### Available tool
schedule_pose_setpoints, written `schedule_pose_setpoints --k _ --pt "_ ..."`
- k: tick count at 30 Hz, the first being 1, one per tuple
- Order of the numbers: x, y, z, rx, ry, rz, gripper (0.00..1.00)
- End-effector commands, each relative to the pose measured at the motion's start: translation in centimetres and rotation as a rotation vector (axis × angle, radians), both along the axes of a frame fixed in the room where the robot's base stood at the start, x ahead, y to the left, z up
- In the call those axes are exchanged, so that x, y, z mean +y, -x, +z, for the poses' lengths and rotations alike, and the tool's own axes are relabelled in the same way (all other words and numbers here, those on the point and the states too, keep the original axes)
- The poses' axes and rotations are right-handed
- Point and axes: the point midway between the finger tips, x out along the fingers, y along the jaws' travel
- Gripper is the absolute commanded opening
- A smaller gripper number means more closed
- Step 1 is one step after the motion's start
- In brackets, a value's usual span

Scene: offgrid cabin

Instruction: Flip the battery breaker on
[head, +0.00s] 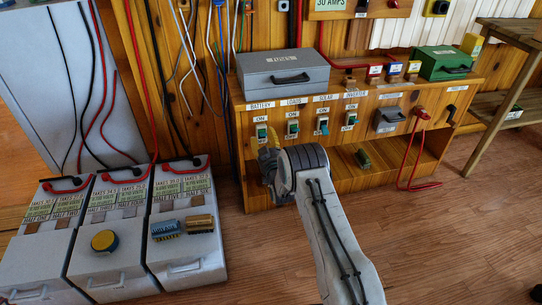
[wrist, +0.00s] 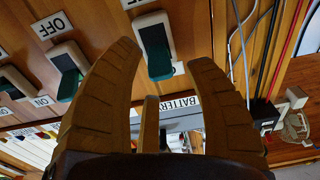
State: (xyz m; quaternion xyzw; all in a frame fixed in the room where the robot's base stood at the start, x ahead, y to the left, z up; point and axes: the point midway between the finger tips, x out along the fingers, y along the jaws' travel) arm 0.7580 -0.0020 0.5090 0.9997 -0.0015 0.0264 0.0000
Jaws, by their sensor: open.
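The battery breaker (head: 262,131) is a small white-framed switch with a green lever, under the BATTERY label at the left end of the wooden cabinet front. In the wrist view the breaker (wrist: 155,45) shows between and just beyond my two long fingers. My gripper (head: 268,160) is at the cabinet front, just below the breaker in the head view.
The loads (head: 292,128), solar (head: 322,126) and inverter (head: 349,121) breakers sit in a row to the right. A grey box (head: 283,75) stands on the cabinet. Battery boxes (head: 110,270) stand on the floor at left. A red cable (head: 408,160) hangs at right; floor there is clear.

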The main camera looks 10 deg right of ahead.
Motion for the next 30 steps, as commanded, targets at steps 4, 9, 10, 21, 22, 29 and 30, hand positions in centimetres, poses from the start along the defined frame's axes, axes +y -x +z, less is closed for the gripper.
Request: schedule_pose_setpoints --k 4,9,10,21,22,29,30 --pt "0.0 2.1 -0.1 0.003 0.0 -0.001 0.5" --pt "-0.1 4.4 -0.2 0.002 0.0 -0.001 0.5" --pt "-0.1 4.9 -0.3 0.003 0.0 -0.001 0.5" --pt "-0.1 8.7 -0.4 0.0 0.0 -0.002 0.5" --pt "-0.1 8.9 -0.5 0.001 0.0 -0.003 0.5" --pt "-0.1 9.6 -0.4 -0.001 0.0 -0.003 0.5" --pt "-0.1 9.7 -0.4 -0.001 0.0 -0.003 0.5"
